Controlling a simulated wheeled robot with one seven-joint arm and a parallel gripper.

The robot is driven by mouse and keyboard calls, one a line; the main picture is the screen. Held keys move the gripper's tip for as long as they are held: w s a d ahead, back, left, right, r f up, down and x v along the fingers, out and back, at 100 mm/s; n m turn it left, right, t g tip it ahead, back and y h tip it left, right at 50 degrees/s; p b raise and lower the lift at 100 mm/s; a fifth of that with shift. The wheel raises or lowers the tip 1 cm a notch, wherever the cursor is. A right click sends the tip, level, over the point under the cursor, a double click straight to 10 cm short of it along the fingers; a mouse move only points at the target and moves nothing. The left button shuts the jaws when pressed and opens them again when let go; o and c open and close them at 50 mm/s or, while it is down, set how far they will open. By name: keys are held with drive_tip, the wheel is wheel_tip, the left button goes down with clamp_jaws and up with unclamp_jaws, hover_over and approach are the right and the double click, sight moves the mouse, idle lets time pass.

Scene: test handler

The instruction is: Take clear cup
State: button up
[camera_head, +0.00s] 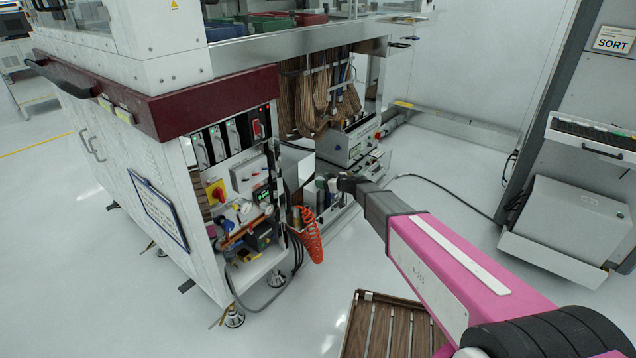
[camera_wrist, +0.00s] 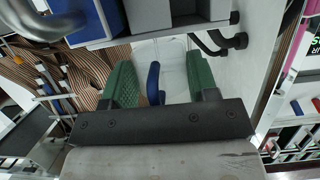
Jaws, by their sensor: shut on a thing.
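My gripper (camera_head: 327,183) reaches in beside the open machine bay in the head view, at the end of my pink and grey arm. In the wrist view its two green finger pads (camera_wrist: 160,84) stand apart on either side of a pale see-through shape, the clear cup (camera_wrist: 176,78). The gripper is shut on it. The cup's outline is faint, and a blue strip (camera_wrist: 153,82) shows between the pads. In the head view the cup is too small to make out.
A machine cabinet (camera_head: 165,195) with a dark red edge stands left of my gripper. A grey instrument box (camera_head: 348,140) sits behind it, and a coiled orange hose (camera_head: 307,238) hangs nearby. A slatted wooden crate (camera_head: 362,296) lies on the floor in front.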

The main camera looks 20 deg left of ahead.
drive_tip(key=shift+s+d, duration=0.45)
drive_tip(key=shift+d, duration=0.6)
drive_tip(key=shift+s+d, duration=0.4)
drive_tip(key=shift+d, duration=0.6)
drive_tip(key=shift+s+d, duration=0.45)
drive_tip(key=shift+d, duration=0.6)
